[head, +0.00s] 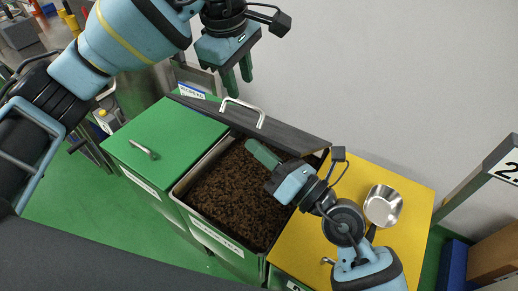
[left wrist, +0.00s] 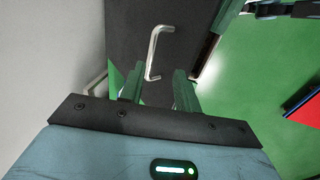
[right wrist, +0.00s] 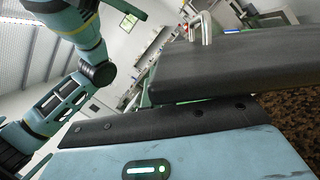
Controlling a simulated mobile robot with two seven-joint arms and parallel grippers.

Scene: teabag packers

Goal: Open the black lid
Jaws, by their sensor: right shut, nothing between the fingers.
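The black lid (head: 290,136) is raised and steeply tilted at the back of an open bin (head: 181,190) of dark brown granules. Its metal handle (head: 243,104) faces the wall side. The lid also shows in the left wrist view (left wrist: 128,40) and the right wrist view (right wrist: 240,68). My left gripper (head: 237,80) is open and empty above and behind the lid, apart from the handle. My right gripper (head: 262,153) is shut and empty over the granules, close to the lid's inner side. In the right wrist view the lid hides its fingertips, so contact is unclear.
A green lid (head: 170,138) with a handle covers the bin on the left. A yellow lid (head: 385,170) on the right holds a metal scoop (head: 383,205). A white wall (head: 370,70) stands close behind the bins.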

